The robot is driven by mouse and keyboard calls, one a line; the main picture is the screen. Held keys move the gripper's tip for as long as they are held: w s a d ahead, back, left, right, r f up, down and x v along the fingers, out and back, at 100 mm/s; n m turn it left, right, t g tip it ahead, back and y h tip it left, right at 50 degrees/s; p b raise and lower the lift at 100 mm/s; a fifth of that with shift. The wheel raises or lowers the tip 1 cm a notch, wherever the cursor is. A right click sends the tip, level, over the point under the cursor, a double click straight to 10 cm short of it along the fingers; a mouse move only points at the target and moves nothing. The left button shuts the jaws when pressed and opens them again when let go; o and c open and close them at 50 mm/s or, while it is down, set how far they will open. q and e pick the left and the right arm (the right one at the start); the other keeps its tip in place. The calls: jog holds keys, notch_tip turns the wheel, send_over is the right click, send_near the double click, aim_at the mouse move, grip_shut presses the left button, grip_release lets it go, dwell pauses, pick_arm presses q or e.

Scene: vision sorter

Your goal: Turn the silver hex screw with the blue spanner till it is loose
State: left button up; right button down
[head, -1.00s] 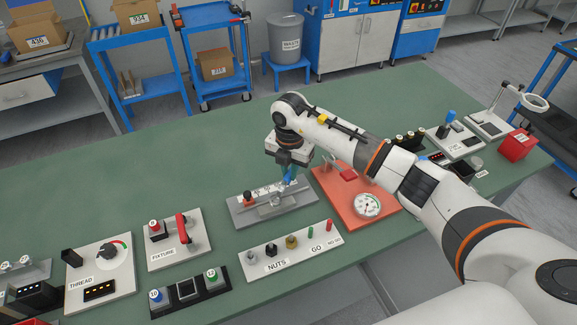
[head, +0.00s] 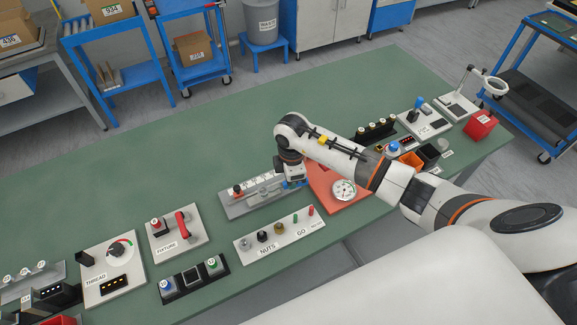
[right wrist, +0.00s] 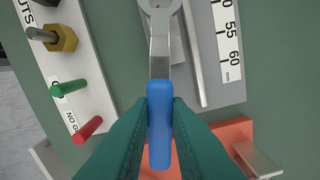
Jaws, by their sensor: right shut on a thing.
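My right gripper (head: 293,183) is low over the right end of a grey plate with a ruler strip (head: 250,186). In the right wrist view its green fingertips (right wrist: 160,105) are shut on the blue handle of the spanner (right wrist: 160,135). The spanner's grey shank points up the picture to a ring-like head (right wrist: 159,8), cut off by the top edge. A little of the blue shows at the gripper in the head view. I cannot make out the silver hex screw in either view. My left gripper is out of view.
A white NUTS and GO board (head: 280,233) lies in front of the plate. An orange-red board with a dial gauge (head: 344,190) is just right of the gripper. The FIXTURE board (head: 178,234) is to the left. The green table (head: 130,205) behind is clear.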

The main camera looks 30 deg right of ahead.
jog(key=s+m+p, duration=0.1)
jog(key=m+p, duration=0.1)
jog(key=s+a+m+p, duration=0.1)
jog(key=m, duration=0.1)
jog(key=shift+s+a+r+p, duration=0.1)
jog(key=shift+s+r+p, duration=0.1)
jog(key=shift+s+p, duration=0.15)
jog(key=shift+s+a+f+m+p, duration=0.25)
jog(key=shift+s+m+p, duration=0.1)
jog(key=shift+m+p, duration=0.3)
dwell(0.4)
jog(key=shift+f, duration=0.2)
dwell(0.6)
jog(key=shift+f, duration=0.6)
dwell(1.1)
